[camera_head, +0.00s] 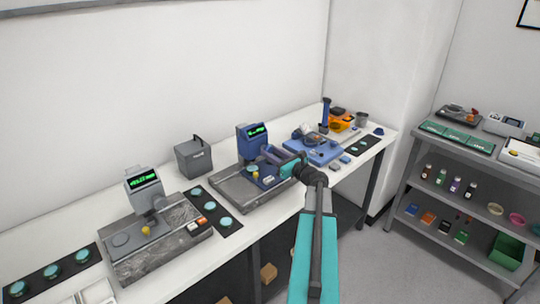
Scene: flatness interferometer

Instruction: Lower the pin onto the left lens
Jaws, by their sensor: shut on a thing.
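The blue gauge (250,140) with a green lit display stands on a dark grey stone base (228,186) in the middle of the bench. My gripper (264,166) is at the front right of this gauge, shut on a small part there. My gripper and the small size hide which part it is. A yellow knob (255,174) shows just left of the fingers. The pin and any lens beneath it cannot be made out. A second, grey gauge (144,185) stands on a stone base (123,262) at left, with its own yellow knob (146,230).
A black strip (233,231) with teal discs lies between the two bases, and another strip (36,279) lies far left. A grey bin (193,157) stands behind. A blue tray (325,154) with tools is at right. A grey shelf (455,165) stands apart at right.

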